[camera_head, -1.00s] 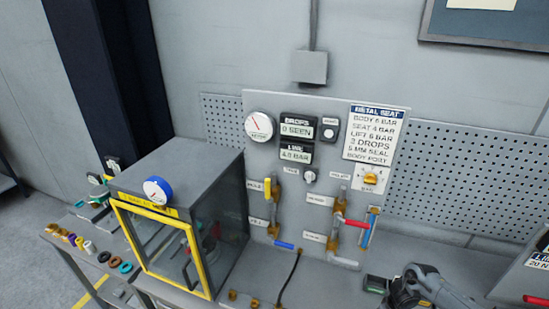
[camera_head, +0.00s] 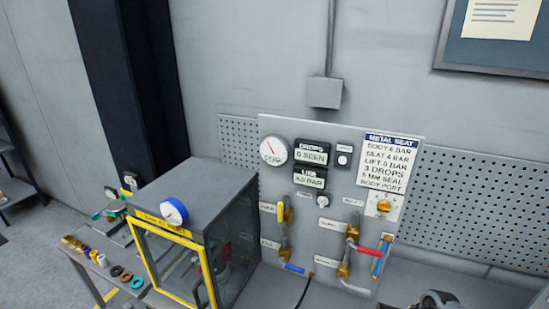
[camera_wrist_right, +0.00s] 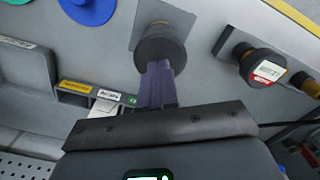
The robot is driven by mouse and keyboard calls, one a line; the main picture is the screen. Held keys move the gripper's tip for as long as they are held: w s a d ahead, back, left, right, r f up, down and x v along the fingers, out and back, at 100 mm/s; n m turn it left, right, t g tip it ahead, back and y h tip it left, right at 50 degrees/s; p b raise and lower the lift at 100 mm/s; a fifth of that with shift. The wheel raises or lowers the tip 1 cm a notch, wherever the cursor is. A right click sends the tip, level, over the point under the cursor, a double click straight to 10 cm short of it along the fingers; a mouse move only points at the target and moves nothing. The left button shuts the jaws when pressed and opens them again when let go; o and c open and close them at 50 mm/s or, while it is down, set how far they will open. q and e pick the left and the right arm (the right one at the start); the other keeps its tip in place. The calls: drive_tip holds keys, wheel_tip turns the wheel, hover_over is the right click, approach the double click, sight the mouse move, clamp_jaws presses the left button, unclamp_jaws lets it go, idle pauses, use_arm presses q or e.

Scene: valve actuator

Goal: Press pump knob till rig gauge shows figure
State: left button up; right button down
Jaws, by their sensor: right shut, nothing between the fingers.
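In the right wrist view my right gripper (camera_wrist_right: 160,88) is shut and empty, its purple fingers pointing at a dark round knob (camera_wrist_right: 162,45) on a grey face. The fingertips overlap the knob's lower edge; I cannot tell whether they press it. In the head view the rig panel (camera_head: 330,225) carries a round white gauge (camera_head: 273,151) with a red needle; its figures are too small to read. A line display (camera_head: 309,178) seems to read about 4 bar, its digit blurred. My left gripper is in neither view.
A second dark knob with a red and white label (camera_wrist_right: 265,67) is right of the first. A placard (camera_head: 389,161) lists body 6 bar and seat 4 bar. The panel has yellow, red and blue valve handles. A yellow-framed glass cabinet (camera_head: 160,235) stands left.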

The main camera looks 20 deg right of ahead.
idle(0.6)
drive_tip(key=shift+r, duration=2.5)
